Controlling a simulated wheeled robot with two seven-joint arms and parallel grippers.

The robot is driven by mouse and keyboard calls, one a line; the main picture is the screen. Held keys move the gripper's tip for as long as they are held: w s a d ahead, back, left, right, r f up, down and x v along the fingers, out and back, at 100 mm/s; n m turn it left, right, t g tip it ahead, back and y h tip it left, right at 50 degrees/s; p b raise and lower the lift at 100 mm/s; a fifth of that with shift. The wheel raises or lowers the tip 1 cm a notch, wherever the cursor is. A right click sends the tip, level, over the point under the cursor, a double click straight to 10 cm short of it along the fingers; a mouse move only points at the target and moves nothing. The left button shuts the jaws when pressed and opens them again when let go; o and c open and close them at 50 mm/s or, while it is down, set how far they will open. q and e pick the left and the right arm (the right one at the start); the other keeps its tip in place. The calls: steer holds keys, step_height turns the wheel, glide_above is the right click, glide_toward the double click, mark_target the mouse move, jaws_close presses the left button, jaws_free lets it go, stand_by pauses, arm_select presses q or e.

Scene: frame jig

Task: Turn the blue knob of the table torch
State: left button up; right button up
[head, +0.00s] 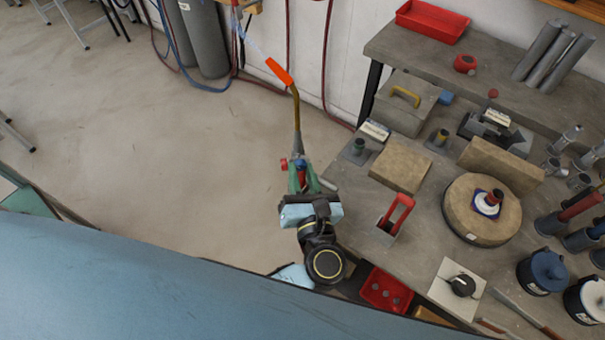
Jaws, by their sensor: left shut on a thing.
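The table torch (297,118) stands near the left edge of the workbench, upright, with a grey body, a brass neck and a bright orange tip (279,71) slanting up left. A pale bluish streak leaves the tip. A red knob (284,163) sticks out on its left side. My left gripper (301,176) comes from below, its green fingers around the torch's lower part. It is shut there, with a small blue and red bit between the fingers. The blue knob is mostly hidden by the fingers. My right gripper is not in view.
The grey workbench (345,205) lies right of the torch. A red-handled tool (397,213), a tan block (400,167) and a round tan block (458,222) stand on it. A red bin (385,291) is at the front. Open floor (190,150) lies left; hoses and cylinders (206,40) stand behind.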

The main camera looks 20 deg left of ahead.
arm_select(q)
steer(key=m+p, duration=0.1)
steer(key=m, duration=0.3)
steer(key=shift+m, duration=0.4)
steer(key=shift+m+t+p, duration=0.4)
steer(key=shift+m+p, duration=0.45)
steer(key=shift+m, duration=1.15)
steer(key=o, duration=1)
